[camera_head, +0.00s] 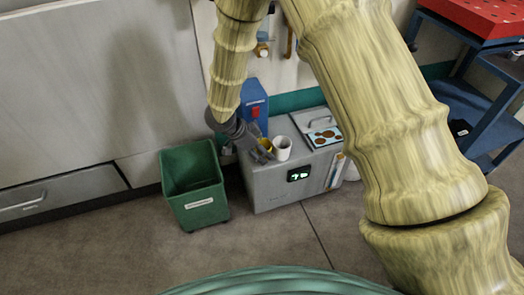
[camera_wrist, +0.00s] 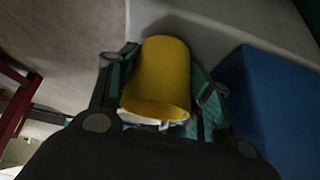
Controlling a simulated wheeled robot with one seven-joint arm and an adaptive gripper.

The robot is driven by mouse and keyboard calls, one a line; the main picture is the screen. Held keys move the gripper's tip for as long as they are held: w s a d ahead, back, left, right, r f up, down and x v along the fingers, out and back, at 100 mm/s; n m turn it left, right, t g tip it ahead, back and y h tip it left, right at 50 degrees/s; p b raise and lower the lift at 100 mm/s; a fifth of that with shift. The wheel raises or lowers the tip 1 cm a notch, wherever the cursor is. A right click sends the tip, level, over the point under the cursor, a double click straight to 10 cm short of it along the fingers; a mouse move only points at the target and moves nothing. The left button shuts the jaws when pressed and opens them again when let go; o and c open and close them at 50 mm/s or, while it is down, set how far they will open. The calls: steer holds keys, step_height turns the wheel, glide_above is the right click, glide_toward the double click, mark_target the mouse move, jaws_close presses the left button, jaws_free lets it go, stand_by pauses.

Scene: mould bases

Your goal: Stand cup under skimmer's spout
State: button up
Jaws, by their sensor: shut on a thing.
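A yellow cup (camera_wrist: 160,75) sits between the two fingers of my gripper (camera_wrist: 160,92) in the wrist view. My gripper is shut on it. In the head view my gripper (camera_head: 262,151) is at the left end of the grey machine's top, and only a little of the yellow cup (camera_head: 266,144) shows. The grey boxy machine (camera_head: 266,190), which looks like the skimmer, has a small lit display on its front. A blue unit (camera_head: 254,101) stands at its back left, behind my gripper. I cannot make out the spout clearly.
A white cup (camera_head: 283,148) stands on the machine top, just right of my gripper. A green bin (camera_head: 193,186) stands left of the machine. A blue cart (camera_head: 478,118) is at the right.

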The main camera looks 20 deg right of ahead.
steer(key=o, duration=0.9)
steer(key=shift+f, duration=0.1)
steer(key=shift+c, duration=0.2)
steer(key=p+v, duration=0.5)
steer(key=v, duration=0.7)
